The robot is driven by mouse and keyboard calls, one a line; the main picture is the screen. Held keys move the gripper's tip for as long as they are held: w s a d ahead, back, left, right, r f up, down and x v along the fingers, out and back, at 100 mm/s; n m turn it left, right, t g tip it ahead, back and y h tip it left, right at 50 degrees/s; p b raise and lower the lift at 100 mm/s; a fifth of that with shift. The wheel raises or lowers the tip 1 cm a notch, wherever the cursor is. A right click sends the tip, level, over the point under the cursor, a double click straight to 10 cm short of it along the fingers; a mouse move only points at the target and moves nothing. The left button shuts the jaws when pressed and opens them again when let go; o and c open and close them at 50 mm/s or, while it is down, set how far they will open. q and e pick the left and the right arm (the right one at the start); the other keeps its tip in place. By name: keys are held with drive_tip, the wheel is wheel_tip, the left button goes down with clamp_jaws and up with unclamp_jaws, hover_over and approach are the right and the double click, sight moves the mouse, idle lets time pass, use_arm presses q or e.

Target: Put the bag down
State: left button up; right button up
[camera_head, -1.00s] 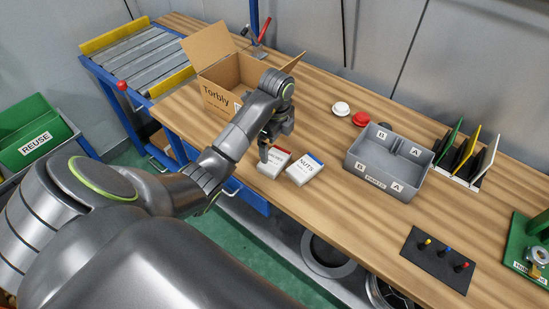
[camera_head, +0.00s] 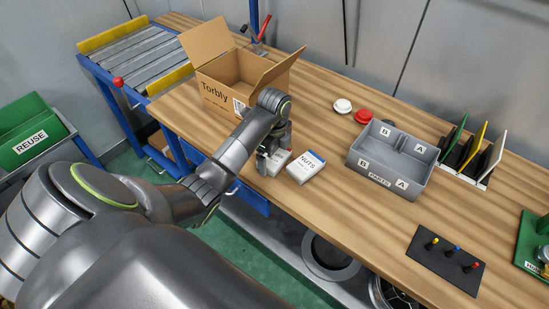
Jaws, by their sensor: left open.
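A small white bag (camera_head: 281,160) lies on the wooden table near its front edge, partly hidden by my left gripper. A second white bag with a blue top band, marked NUTS (camera_head: 306,169), lies flat just to its right. My left gripper (camera_head: 267,168) is open, pointing down at the left side of the first bag. I cannot tell whether its fingers touch the bag. My right gripper is not in view.
An open cardboard box marked Torbly (camera_head: 215,91) stands behind the gripper. A grey divided parts bin (camera_head: 381,179) is to the right, with red (camera_head: 363,116) and white (camera_head: 342,106) round buttons behind it. A black mat (camera_head: 445,262) with pegs lies at the front right.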

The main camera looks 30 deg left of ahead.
use_arm(q)
drive_tip(key=shift+c, duration=0.4)
drive_tip(key=c, duration=0.7)
